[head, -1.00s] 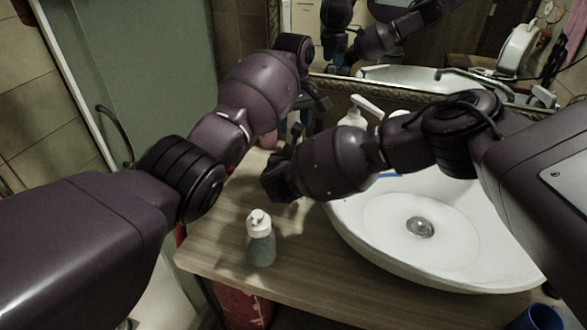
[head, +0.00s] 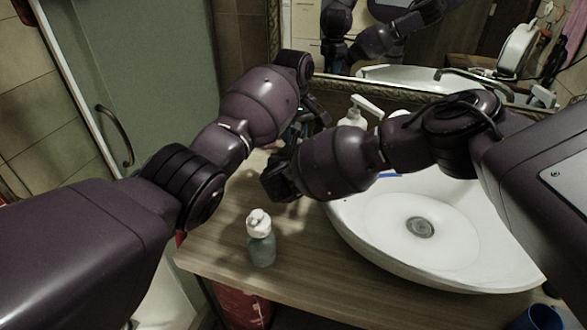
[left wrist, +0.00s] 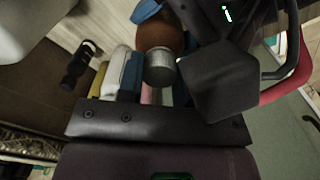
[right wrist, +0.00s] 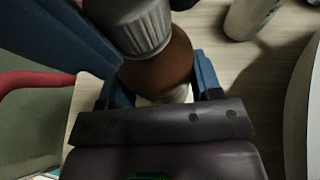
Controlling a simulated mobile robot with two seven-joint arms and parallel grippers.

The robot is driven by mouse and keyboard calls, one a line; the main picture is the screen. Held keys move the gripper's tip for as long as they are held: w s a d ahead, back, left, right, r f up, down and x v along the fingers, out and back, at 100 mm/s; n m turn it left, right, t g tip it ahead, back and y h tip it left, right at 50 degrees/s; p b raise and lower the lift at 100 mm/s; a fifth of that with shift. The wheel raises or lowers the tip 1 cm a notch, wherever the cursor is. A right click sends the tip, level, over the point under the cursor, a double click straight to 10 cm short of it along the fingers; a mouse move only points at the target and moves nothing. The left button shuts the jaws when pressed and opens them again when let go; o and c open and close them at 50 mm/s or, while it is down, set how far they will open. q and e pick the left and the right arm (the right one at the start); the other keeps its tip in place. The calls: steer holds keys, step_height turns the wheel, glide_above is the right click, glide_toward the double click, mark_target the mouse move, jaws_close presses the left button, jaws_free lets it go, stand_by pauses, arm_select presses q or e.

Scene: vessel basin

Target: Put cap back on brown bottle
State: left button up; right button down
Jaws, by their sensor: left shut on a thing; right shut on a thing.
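The brown bottle (right wrist: 165,66) is between the blue fingers of my right gripper (right wrist: 160,88), which is shut on it. The ribbed silver-grey cap (right wrist: 145,30) is at the bottle's neck end, and I cannot tell whether it is seated or only close. In the left wrist view the cap (left wrist: 160,68) is in front of the brown bottle (left wrist: 158,34), at my left gripper (left wrist: 155,88), which is shut on it. In the head view my left gripper (head: 310,118) and right gripper (head: 278,182) are close together; my arms mostly hide the bottle and cap.
A clear pump bottle with a white top (head: 260,240) stands at the front of the wooden counter (head: 225,235). The white basin (head: 380,235) is on the right. A white soap dispenser (head: 353,118) stands behind my right arm. A mirror (head: 410,45) is at the back.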

arm_select(q)
steer(key=m, duration=0.5)
steer(key=shift+c, duration=0.2)
steer(key=m, duration=0.4)
steer(key=shift+m, duration=0.4)
steer(key=o, duration=1)
steer(key=shift+r, duration=2.25)
steer(key=shift+r, duration=0.1)
steer(key=shift+c, duration=0.2)
